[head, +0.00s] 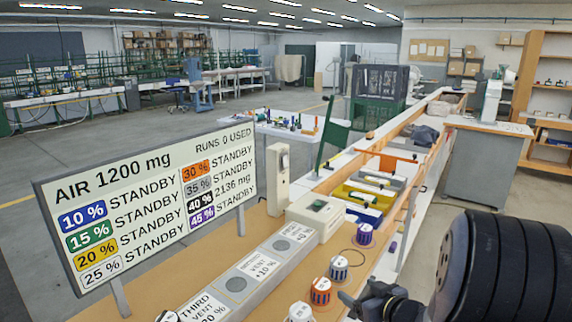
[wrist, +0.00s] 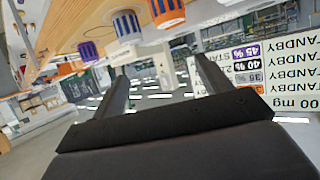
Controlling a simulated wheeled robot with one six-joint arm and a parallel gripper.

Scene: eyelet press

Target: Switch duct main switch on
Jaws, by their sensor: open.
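My gripper (wrist: 160,72) is open in the wrist view, with two dark fingers apart and nothing between them. A beige post with a small grey fitting (head: 279,170) stands beside the display board in the head view. I cannot tell from any label which is the duct main switch. Part of my dark arm fills the lower right of the head view, apart from both fixtures.
A display board (head: 150,198) reads AIR 1200 mg with STANDBY lines. Several striped knobs stand on the wooden bench, among them an orange one (head: 320,291) and a purple one (head: 364,234). Labelled vents (head: 237,284) run along the bench. Open floor lies behind the board.

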